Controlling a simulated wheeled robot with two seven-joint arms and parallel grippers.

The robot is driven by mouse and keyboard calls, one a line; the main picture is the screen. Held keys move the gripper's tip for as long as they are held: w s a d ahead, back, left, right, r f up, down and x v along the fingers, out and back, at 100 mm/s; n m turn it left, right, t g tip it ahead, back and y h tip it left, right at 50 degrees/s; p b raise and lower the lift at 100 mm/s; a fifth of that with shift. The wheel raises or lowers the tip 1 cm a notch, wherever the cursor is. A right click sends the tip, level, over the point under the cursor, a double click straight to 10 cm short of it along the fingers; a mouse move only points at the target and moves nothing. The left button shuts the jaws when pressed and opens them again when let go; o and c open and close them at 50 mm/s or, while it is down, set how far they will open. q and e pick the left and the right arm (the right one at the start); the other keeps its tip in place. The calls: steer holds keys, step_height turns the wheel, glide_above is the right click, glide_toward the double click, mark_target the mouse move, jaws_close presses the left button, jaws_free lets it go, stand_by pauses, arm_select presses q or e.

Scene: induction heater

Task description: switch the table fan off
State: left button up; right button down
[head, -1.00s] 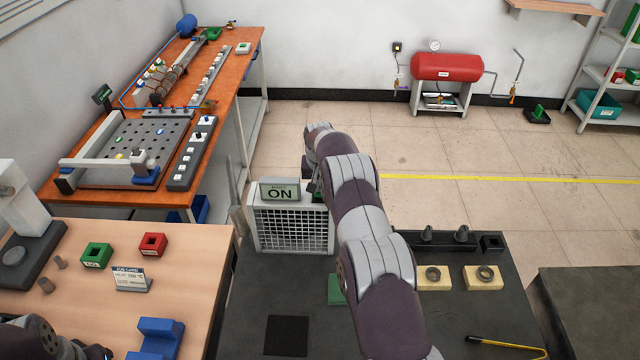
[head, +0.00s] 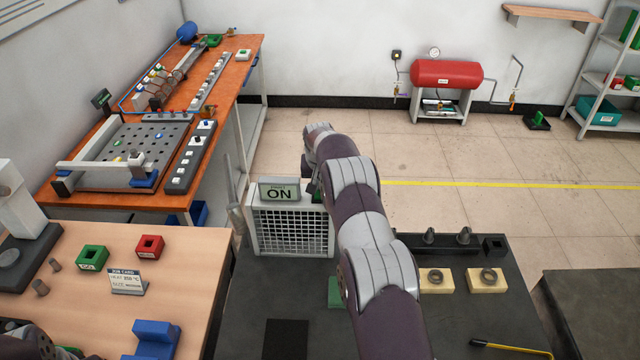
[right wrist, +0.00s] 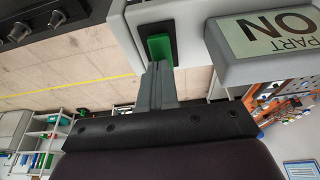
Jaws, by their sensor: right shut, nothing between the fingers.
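The table fan (head: 292,232) is a pale grey box with a grille front, standing at the back left of the dark table. A sign (head: 279,190) on its top reads ON; in the right wrist view the sign (right wrist: 270,35) appears upside down and reads PART ON. The right wrist view also shows a green switch (right wrist: 159,47) in a black frame on the fan's side. My right gripper (right wrist: 160,70) is shut and empty, its fingertips at the switch's lower edge in that view; I cannot tell whether they touch.
Two pale blocks with rings (head: 436,281) and dark fittings (head: 464,237) stand right of my arm. A green block (head: 335,292) is partly behind my arm. The wooden table (head: 190,265) stands at left.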

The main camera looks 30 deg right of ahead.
steer(key=shift+r, duration=0.2)
step_height(320, 180, up, 3)
steer(key=shift+s+r+p, duration=0.1)
steer(key=shift+r+p, duration=0.05)
steer(key=shift+p, duration=0.8)
steer(key=s+a+b+v, duration=0.1)
steer(key=b+v, duration=0.3)
steer(key=v, duration=0.6)
steer(key=shift+s+f+b, duration=0.25)
steer(key=shift+s+b, duration=0.15)
steer(key=shift+s, duration=0.05)
steer(key=shift+w, duration=0.1)
